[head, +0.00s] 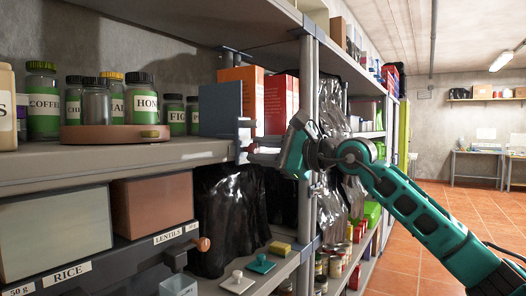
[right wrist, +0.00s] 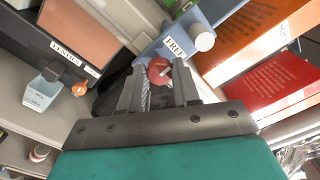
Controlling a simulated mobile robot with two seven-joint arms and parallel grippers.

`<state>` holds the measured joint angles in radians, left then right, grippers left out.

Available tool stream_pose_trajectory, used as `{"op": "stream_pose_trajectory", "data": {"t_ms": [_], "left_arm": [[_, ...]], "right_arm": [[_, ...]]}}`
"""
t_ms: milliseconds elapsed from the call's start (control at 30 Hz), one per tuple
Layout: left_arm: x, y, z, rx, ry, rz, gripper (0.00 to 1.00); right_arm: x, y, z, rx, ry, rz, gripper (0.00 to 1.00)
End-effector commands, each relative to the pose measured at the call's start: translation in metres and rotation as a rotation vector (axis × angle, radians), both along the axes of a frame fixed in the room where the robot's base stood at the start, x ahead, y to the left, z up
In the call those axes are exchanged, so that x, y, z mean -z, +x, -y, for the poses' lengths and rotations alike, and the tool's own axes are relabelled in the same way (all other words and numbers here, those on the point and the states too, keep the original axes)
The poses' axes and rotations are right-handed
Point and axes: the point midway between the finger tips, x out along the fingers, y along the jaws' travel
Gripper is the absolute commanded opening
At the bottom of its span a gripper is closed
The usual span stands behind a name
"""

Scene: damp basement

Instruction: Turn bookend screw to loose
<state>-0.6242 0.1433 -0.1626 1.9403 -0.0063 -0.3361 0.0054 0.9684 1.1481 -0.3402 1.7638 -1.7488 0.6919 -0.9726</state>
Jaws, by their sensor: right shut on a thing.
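The blue bookend (head: 221,109) stands upright on the shelf against the orange and red books, its grey clamp (head: 243,136) at the shelf's front edge. My right gripper (head: 262,151) reaches in from the right to the clamp. In the right wrist view, the round red screw knob (right wrist: 158,69) with a pale bar on it sits between the fingertips of my right gripper (right wrist: 161,78), which is shut on it. A white label reading "FREE" (right wrist: 175,47) and a white round knob (right wrist: 202,38) are close by on the bookend. My left gripper is not in view.
Green jars (head: 44,105) stand left on the shelf, some on a round turntable (head: 115,137). An orange book (head: 240,85) and a red book (head: 281,103) stand right of the bookend. The aisle at right is open.

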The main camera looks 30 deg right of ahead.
Motion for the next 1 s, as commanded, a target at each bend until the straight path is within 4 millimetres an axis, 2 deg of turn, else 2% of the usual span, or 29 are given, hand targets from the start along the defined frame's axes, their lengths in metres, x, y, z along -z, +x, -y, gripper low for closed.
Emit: {"op": "stream_pose_trajectory", "data": {"t_ms": [167,200,433,767,1000], "left_arm": [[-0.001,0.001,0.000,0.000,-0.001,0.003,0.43],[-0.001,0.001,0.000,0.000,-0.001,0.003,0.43],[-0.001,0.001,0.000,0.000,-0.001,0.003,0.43],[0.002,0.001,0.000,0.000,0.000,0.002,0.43],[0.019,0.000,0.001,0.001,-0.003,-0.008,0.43]], "right_arm": [[0.001,0.000,0.000,0.001,-0.004,-0.001,0.01],[0.001,0.000,0.000,0.001,-0.004,-0.001,0.34],[0.000,0.000,0.000,0.001,-0.001,0.000,0.56],[0.001,-0.003,0.002,0.002,-0.001,-0.001,0.57],[0.006,-0.033,0.016,0.006,-0.005,-0.001,0.57]]}}
